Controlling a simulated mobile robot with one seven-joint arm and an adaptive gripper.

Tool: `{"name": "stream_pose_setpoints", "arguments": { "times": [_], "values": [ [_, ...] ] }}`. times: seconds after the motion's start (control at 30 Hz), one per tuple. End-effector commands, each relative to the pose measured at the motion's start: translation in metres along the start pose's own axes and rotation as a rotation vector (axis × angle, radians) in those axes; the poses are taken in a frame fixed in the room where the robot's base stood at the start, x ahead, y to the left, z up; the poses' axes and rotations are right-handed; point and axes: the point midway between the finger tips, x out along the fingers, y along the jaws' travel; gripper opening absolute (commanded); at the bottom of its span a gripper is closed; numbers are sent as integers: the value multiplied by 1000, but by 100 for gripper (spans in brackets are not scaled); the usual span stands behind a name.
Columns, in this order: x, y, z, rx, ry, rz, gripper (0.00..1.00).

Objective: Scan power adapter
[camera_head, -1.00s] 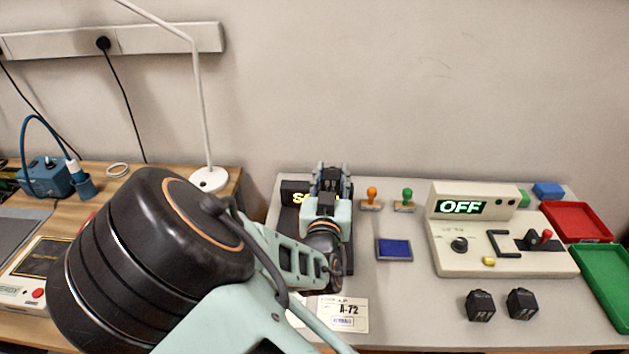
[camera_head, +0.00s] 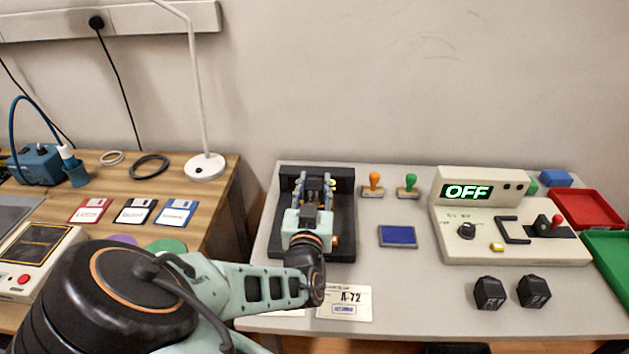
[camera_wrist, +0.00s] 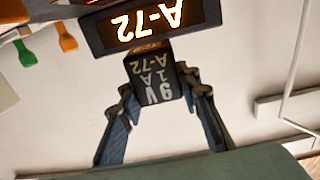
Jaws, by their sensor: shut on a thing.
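My gripper (camera_head: 317,186) is at the black scanner (camera_head: 344,222) on the grey table. It is shut on a black power adapter (camera_wrist: 153,82) printed "9V 1A A-72", best seen in the wrist view, where the fingers (camera_wrist: 161,92) grip its two sides. The scanner's display (camera_wrist: 145,22) is right by the adapter and glows "A-72", upside down in that view. In the head view my gripper hides the adapter and most of the display. A paper card (camera_head: 345,303) reading "A-72" lies at the table's front.
Two more black adapters (camera_head: 490,293) (camera_head: 534,291) stand at the front right. Orange and green stamps (camera_head: 374,186) (camera_head: 407,187) and a blue pad (camera_head: 397,236) are right of the scanner. A test box (camera_head: 455,225) reads "OFF". Red and green trays (camera_head: 586,208) (camera_head: 610,252) are far right.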

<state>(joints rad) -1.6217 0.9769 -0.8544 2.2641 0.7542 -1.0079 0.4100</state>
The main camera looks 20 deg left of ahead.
Motion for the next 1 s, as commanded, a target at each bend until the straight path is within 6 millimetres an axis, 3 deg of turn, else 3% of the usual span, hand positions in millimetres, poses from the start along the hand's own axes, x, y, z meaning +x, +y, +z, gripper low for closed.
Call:
{"name": "stream_pose_setpoints", "arguments": {
  "times": [0.47, 1.0],
  "values": [
    [0, 0, -3, 2, 2, 1, 2],
    [0, 1, -56, 2, 2, 1, 2]
  ]
}}
